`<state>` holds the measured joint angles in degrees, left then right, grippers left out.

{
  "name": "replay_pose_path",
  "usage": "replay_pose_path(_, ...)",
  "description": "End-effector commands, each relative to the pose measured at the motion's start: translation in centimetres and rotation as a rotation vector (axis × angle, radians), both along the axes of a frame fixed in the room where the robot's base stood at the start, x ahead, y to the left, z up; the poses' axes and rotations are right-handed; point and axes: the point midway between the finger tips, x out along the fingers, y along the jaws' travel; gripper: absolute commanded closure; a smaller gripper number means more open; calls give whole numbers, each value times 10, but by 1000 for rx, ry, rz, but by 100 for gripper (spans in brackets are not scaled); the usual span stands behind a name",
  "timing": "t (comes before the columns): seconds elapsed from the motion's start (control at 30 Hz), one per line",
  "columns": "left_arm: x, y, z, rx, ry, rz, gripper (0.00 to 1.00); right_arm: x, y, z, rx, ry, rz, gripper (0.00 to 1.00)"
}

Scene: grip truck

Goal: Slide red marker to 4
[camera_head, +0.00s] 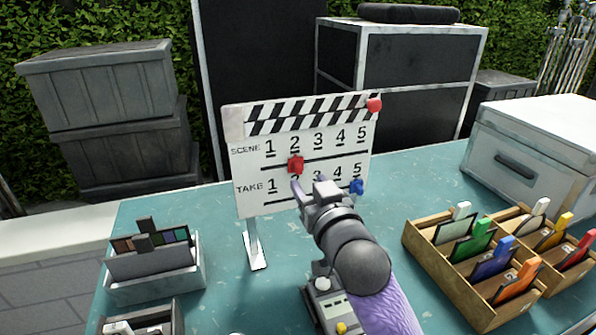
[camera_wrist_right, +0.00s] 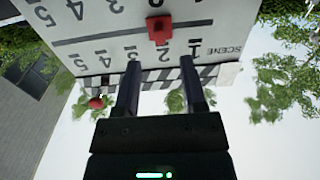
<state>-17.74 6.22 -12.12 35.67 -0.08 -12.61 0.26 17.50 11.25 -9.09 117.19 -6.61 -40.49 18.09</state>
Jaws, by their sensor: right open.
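The white clapperboard (camera_head: 238,170) stands upright on the table, with a SCENE row and a TAKE row numbered 1 to 5. The red marker (camera_head: 295,165) sits on the line under the scene 2. It also shows in the right wrist view as a red block (camera_wrist_right: 159,29), where the board appears upside down. A blue marker (camera_head: 356,186) sits by the take 5. My right gripper (camera_head: 309,186) is open in front of the board, just below the red marker. In the right wrist view its fingers (camera_wrist_right: 160,75) are spread and empty, with the marker beyond their tips. My left gripper is not seen.
A red knob (camera_head: 374,105) is at the clapper's right end. Wooden trays (camera_head: 425,255) with coloured cards stand at right, near a white case (camera_head: 500,170). A grey card holder (camera_head: 150,285) is at left. The teal table (camera_head: 215,240) is clear around the board's foot.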

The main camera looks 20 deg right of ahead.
Motion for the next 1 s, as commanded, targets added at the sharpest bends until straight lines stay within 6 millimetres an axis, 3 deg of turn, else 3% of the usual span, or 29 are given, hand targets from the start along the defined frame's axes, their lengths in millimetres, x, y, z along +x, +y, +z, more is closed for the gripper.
replay_pose_path(0.2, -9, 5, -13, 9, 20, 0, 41, 43, 1, -3, -1, 2, -1, 47)
replay_pose_path(0.57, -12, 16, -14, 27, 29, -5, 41, 55, 2, -1, 0, 3, -1, 47)
replay_pose_path(0.67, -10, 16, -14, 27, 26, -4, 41, 55, 2, -1, -1, 3, -1, 62)
replay_pose_path(0.83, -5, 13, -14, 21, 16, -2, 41, 55, 2, -1, -1, 4, -1, 98)
replay_pose_path(1.0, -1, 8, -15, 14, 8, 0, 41, 54, 2, -1, -1, 4, -1, 100)
